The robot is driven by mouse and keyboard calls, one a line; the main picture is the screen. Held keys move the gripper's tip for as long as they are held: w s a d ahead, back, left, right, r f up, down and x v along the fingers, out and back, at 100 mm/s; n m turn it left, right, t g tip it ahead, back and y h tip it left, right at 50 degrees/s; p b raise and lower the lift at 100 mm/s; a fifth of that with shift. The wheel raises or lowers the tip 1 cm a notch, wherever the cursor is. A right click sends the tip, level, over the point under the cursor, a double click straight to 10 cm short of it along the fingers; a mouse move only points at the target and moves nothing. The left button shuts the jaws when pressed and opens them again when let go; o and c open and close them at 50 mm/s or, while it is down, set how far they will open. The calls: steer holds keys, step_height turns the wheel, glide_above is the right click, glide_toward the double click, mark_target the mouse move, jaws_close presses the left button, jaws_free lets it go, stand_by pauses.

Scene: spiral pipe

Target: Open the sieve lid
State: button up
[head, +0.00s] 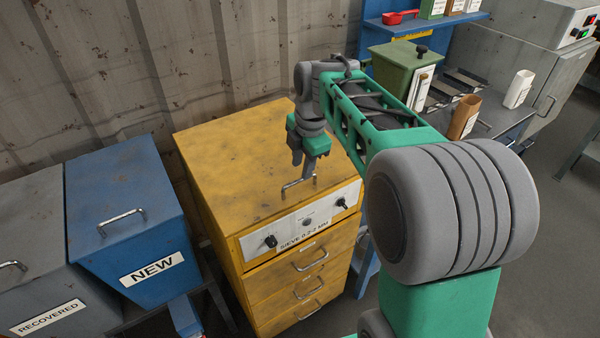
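The sieve is a yellow cabinet with a panel labelled "SIEVE 0.2-2 MM" (304,235). Its flat yellow lid (235,155) lies closed on top. A metal bar handle (298,185) stands near the lid's front edge. My gripper (304,166) points down over the lid, just above and behind the handle in the picture. Its two grey fingers look apart with nothing between them. I see no contact with the handle, though the exact height gap is hard to judge.
Two black knobs sit on the sieve's front panel, with drawers (311,260) below. A blue NEW bin (125,190) and a grey RECOVERED bin (30,240) stand left. A green bin (398,68) and cups stand at the back right. A corrugated wall (180,50) rises behind.

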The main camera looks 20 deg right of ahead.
mark_target(300, 179)
steer(key=f, duration=0.2)
steer(key=w+f, duration=0.1)
steer(key=f, duration=0.1)
steer(key=shift+a+f, duration=0.1)
steer(key=shift+a, duration=0.1)
steer(key=shift+s, duration=0.1)
steer(key=shift+c, duration=0.5)
jaws_close()
stand_by(0.6)
